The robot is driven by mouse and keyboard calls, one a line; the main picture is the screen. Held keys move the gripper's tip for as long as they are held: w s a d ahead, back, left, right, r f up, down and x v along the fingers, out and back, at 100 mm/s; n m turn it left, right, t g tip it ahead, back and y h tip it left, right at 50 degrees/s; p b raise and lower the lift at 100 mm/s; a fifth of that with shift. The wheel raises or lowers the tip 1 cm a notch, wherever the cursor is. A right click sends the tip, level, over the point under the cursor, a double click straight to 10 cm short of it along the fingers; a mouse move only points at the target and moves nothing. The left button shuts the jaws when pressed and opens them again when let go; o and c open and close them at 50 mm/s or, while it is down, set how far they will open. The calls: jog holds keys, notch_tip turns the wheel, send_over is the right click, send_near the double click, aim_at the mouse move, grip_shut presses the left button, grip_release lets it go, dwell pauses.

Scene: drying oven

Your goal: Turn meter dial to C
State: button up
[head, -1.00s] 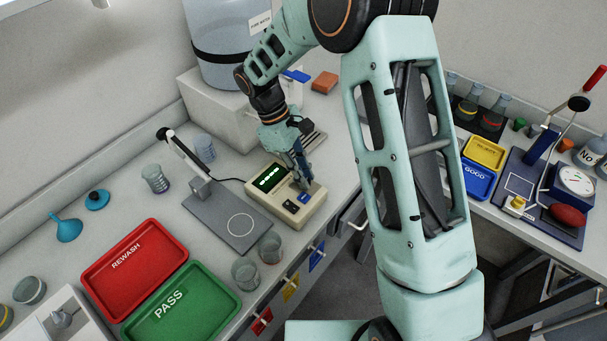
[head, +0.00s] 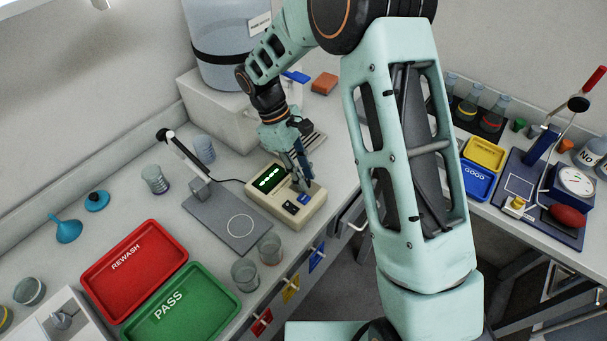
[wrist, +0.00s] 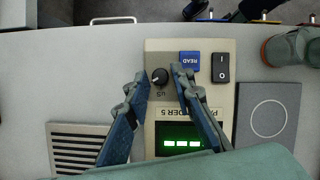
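The meter (head: 318,208) is a beige box with a green-lit display (head: 268,179) on the bench. In the wrist view it appears upside down, with its black dial (wrist: 160,76) and a small "µS" mark below the dial. A light pointer line shows on the dial; I see no clear C mark. My gripper (wrist: 159,72) is open, pointing down, with one fingertip on each side of the dial and a visible gap to it. In the head view my gripper (head: 306,186) hides the dial.
Beside the dial are a blue READ button (wrist: 190,60) and a black rocker switch (wrist: 222,67). A grey stirrer-like plate (head: 235,228) with a probe stand is left of the meter. Glass beakers (head: 270,249) stand in front. A vented panel (wrist: 80,148) lies on the other side.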

jog(key=v, duration=1.2)
